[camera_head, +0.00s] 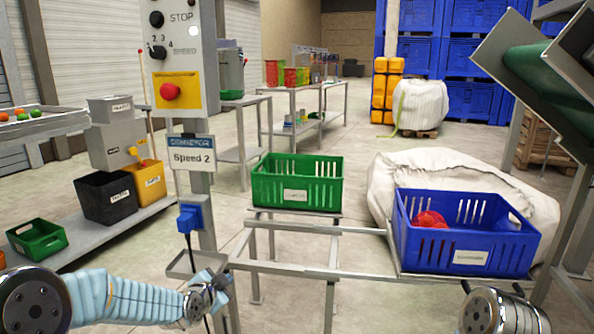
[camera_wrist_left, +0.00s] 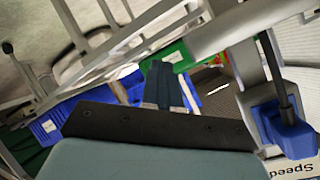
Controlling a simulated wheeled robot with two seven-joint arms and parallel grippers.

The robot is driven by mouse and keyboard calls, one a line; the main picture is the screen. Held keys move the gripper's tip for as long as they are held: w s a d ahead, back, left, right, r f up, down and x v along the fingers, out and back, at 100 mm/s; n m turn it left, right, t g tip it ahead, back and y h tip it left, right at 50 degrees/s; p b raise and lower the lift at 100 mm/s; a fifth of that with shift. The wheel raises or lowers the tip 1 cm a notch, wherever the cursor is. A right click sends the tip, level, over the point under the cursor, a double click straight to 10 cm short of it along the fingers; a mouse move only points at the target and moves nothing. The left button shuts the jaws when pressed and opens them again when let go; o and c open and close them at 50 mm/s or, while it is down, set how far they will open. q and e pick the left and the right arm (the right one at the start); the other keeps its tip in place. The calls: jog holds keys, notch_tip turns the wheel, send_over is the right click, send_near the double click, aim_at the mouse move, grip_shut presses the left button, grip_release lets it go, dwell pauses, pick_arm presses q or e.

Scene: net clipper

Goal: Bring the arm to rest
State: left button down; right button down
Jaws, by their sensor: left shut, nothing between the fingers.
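My left arm comes in from the lower left in a light blue sleeve. Its gripper (camera_head: 212,292) is low beside the grey control post (camera_head: 205,240), under a small grey tray (camera_head: 196,263). In the left wrist view the dark fingers (camera_wrist_left: 160,82) are together with nothing between them. Part of my right arm shows at the bottom right edge; its gripper is out of view.
A green crate (camera_head: 297,182) and a blue crate (camera_head: 465,232) holding a red net bundle (camera_head: 430,219) stand on a metal frame. A blue plug-like device (camera_head: 190,217) with a cable is on the post. A white sack (camera_head: 400,165) lies behind.

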pick_arm(q)
jog(key=s+d+f+n+g, duration=0.1)
jog(key=s+f+n+g, duration=0.1)
jog(key=s+f, duration=0.35)
jog(key=s+d+f+n+g, duration=0.1)
jog(key=s+f+n+g, duration=0.1)
jog(key=f, duration=0.7)
jog(key=s+d+f+n+g, duration=0.1)
jog(key=s+f+n+g, duration=0.1)
jog(key=s+f, duration=0.3)
jog(key=s+d+f+n+g, duration=0.2)
jog(key=s+f, duration=0.3)
jog(key=s, duration=0.8)
jog(key=s+d+f+n+g+h, duration=0.1)
jog(key=s+f+n+g, duration=0.3)
jog(key=s, duration=0.5)
jog(key=shift+s+d+f+n, duration=0.15)
jog(key=shift+d+f+n, duration=0.15)
jog(key=shift+d+f, duration=0.5)
jog(key=shift+a+f, duration=0.15)
jog(key=shift+a, duration=0.05)
